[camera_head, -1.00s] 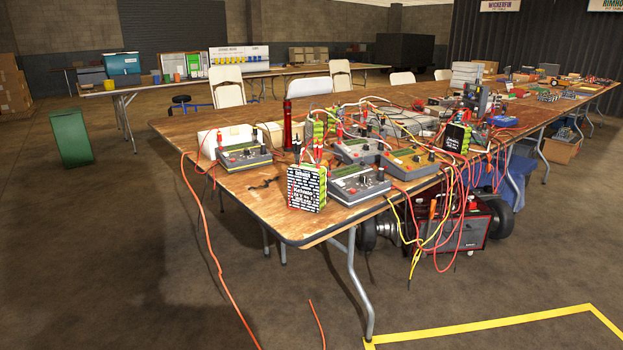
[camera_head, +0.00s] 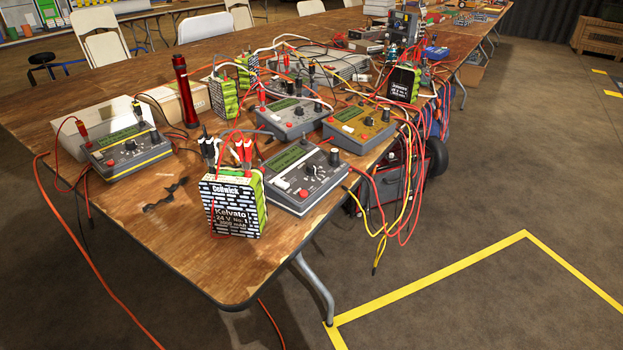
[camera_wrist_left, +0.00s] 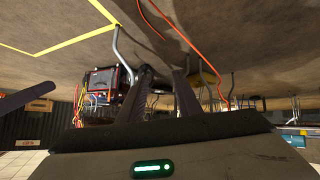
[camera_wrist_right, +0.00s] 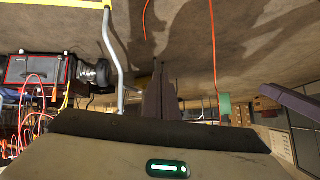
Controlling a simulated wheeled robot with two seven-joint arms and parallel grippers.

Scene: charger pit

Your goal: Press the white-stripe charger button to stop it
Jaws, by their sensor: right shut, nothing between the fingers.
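Several chargers with screens and knobs stand on the wooden table (camera_head: 160,225) in the head view. The front grey charger (camera_head: 318,196) has a white button (camera_head: 281,184) on its top. The left charger (camera_head: 130,158) shows a yellowish stripe. A grey charger (camera_head: 296,122) and an orange-topped charger (camera_head: 362,130) stand behind. My left gripper (camera_wrist_left: 163,72) is open and empty in the left wrist view. My right gripper (camera_wrist_right: 160,65) is shut and empty in the right wrist view. Neither gripper shows in the head view.
A battery pack labelled Kelvato (camera_head: 232,208) stands at the table's front, left of the front charger. Red, yellow and black cables run between things and hang over the edge. A red cylinder (camera_head: 185,92) stands behind. Yellow tape (camera_head: 440,277) marks free floor at right.

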